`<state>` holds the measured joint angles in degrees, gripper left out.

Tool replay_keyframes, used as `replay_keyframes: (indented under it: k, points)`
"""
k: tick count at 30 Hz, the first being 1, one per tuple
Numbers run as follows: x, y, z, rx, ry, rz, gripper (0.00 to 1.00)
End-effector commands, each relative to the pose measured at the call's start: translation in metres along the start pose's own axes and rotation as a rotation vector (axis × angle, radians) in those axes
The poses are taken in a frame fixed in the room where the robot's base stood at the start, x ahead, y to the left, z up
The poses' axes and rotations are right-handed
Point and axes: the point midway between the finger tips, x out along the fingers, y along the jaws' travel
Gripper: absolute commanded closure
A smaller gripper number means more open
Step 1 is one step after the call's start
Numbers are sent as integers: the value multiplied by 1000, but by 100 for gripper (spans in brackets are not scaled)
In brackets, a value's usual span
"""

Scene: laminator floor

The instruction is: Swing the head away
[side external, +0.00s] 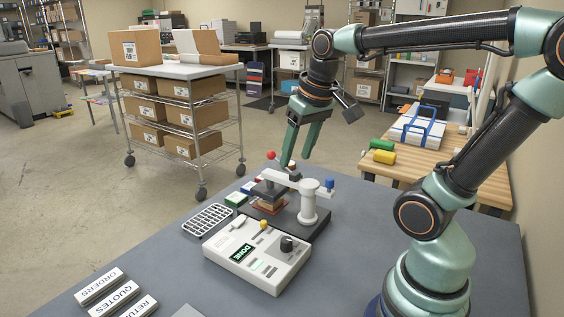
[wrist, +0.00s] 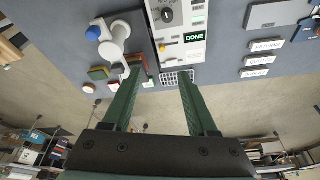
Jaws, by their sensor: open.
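In the side external view, the swing head is a white arm (side external: 285,180) on a white round post (side external: 308,204), with a red ball knob (side external: 271,155) at its left end and a blue knob (side external: 330,184) at its right. A dark pad with a copper-coloured block (side external: 270,196) sits under the arm, over a black base. My gripper (side external: 298,161) is open, fingers pointing down, above the arm and right of the red knob. The wrist view shows the open fingers (wrist: 160,70); the blue knob (wrist: 93,33) and post (wrist: 118,32) lie left of them.
A white control box (side external: 258,255) reading DONE stands in front of the base. A white slotted rack (side external: 207,219) and small coloured blocks (side external: 236,200) lie left of it. Lettered signs (side external: 100,286) are at front left. The table is clear right of the post.

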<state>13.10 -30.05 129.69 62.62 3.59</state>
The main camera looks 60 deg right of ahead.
Motion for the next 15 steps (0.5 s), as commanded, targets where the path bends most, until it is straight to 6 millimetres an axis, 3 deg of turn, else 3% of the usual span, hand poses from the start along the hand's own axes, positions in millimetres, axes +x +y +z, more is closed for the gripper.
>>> replay_keyframes:
  k: [3,7,10,15]
  points:
    - [-5,48,-14,194,-117,49,41]
    - [-10,90,-19,358,-217,79,41]
    - [-14,111,-20,442,-267,90,41]
    - [-13,124,-18,494,-301,96,41]
